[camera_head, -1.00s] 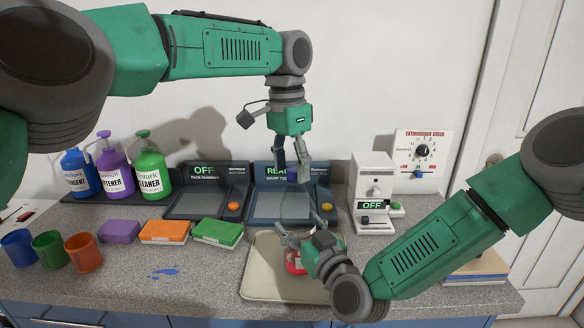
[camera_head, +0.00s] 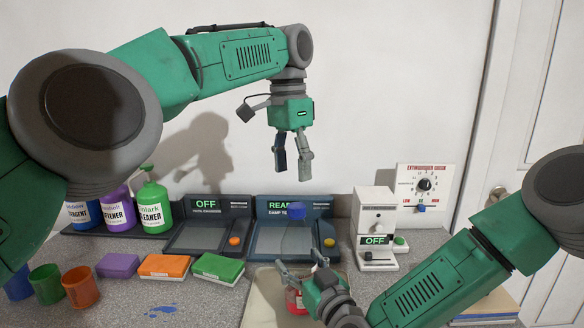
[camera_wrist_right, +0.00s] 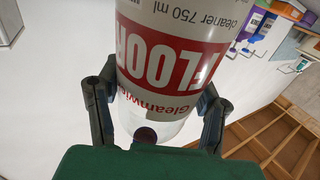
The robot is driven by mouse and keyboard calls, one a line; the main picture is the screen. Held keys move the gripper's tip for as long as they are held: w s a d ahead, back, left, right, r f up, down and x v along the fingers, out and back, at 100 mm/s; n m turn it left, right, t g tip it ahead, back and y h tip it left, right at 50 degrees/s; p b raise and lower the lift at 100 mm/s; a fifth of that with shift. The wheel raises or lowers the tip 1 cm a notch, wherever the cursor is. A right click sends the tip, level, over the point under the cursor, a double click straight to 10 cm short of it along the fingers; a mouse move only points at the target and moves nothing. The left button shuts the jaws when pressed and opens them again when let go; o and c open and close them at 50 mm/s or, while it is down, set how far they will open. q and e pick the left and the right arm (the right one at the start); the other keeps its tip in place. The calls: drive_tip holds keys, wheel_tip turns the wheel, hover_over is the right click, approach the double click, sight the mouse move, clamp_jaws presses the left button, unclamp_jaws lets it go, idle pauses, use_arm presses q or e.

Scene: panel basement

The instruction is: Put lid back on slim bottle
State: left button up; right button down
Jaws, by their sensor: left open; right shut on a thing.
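A clear bottle (camera_wrist_right: 160,40) with a red-and-white "FLOOR cleaner" label is between the fingers of my right gripper (camera_wrist_right: 155,105). In the right wrist view a small dark round part shows near its lower end; I cannot tell whether it is a lid or an opening. In the head view my right gripper (camera_head: 298,265) is shut on this bottle over the tray, and the hand hides most of its red body. My left gripper (camera_head: 293,175) is open and empty, pointing down. Below it, a blue lid-like piece (camera_head: 297,212) shows before the right display; what lies under it is unclear.
A beige tray (camera_head: 258,305) lies under my right gripper. Two devices (camera_head: 205,215) with screens, a white dispenser (camera_head: 376,225) and several coloured bottles (camera_head: 152,205) line the back. Sponges (camera_head: 165,266) and cups (camera_head: 80,287) are at the left.

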drive_tip(key=c, duration=0.8)
unclamp_jaws()
drive_tip(key=shift+s+f, duration=0.1)
drive_tip(key=shift+f, duration=0.1)
drive_tip(key=shift+c, duration=0.2)
drive_tip(key=o, duration=0.5)
use_arm(q)
drive_tip(key=shift+w, duration=0.1)
use_arm(e)
drive_tip(key=shift+a, duration=0.1)
drive_tip(key=shift+r, duration=0.1)
drive_tip(key=v, duration=1.1)
drive_tip(key=shift+s+d, duration=0.25)
drive_tip(key=shift+d, duration=0.05)
drive_tip(key=shift+f, duration=0.2)
